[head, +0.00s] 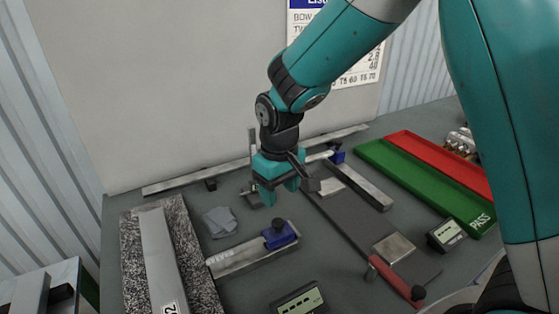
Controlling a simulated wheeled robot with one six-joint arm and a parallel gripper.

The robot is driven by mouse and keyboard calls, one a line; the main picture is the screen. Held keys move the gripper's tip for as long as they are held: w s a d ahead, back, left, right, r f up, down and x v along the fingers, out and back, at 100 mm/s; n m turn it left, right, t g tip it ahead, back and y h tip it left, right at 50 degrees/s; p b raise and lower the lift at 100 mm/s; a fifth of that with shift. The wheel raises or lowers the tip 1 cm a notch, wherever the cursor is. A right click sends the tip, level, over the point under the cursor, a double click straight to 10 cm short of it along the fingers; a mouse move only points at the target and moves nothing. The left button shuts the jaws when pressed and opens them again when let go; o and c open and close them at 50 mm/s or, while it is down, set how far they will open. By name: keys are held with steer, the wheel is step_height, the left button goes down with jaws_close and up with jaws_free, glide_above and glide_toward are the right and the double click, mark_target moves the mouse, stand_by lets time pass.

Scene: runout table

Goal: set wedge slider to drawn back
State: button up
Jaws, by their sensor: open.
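My gripper (280,190) is teal, points down over the table behind its middle, and has its jaws apart. I cannot make out anything held between them. No part is clearly marked as the wedge slider. A blue block with a dark knob (279,235) sits on the right end of a short metal bar (238,258), in front of the gripper. A second blue block (336,156) sits at the back, by another metal bar (362,187) right of the gripper. A long dark base (345,221) carries light metal blocks, one at its front end (394,248).
A red handle with dark knobs (396,281) lies across the front of the dark base. A granite slab (132,256) with a steel bar is at left. Green (425,185) and red (440,160) trays are at right. Small displays (446,234) stand in front. A grey cloth (220,221) lies flat.

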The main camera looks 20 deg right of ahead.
step_height(320, 180, up, 9)
steer(key=shift+b, duration=0.4)
steer(key=s+a+r+n+y, duration=0.1)
steer(key=s+y, duration=0.3)
steer(key=s, duration=1.7)
steer(key=shift+s+a+r+n, duration=0.35)
steer(key=shift+r+n, duration=0.35)
steer(key=shift+n, duration=0.1)
